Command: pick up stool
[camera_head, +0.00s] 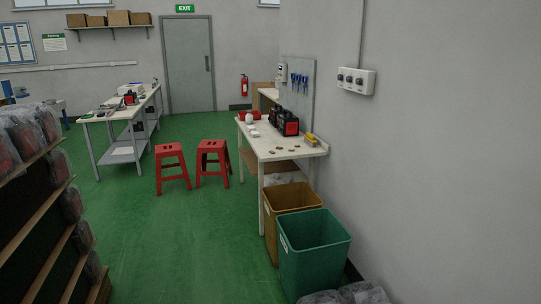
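Two red stools stand upright on the green floor in the head view, in the middle distance. The left stool (171,168) is near the end of the long workbench. The right stool (212,161) stands close beside it, a little left of the right-hand table. Both have flat square tops with dark slots and splayed legs, and nothing lies on their tops. Neither of my grippers shows in this view, and both stools are well away across the floor.
A white table (283,152) with red-black devices stands on the right, with a brown bin (293,197) and a green bin (313,252) before it. A shelf rack (40,200) with bagged items is at left. A long workbench (124,118) stands behind. The green floor (180,240) between is clear.

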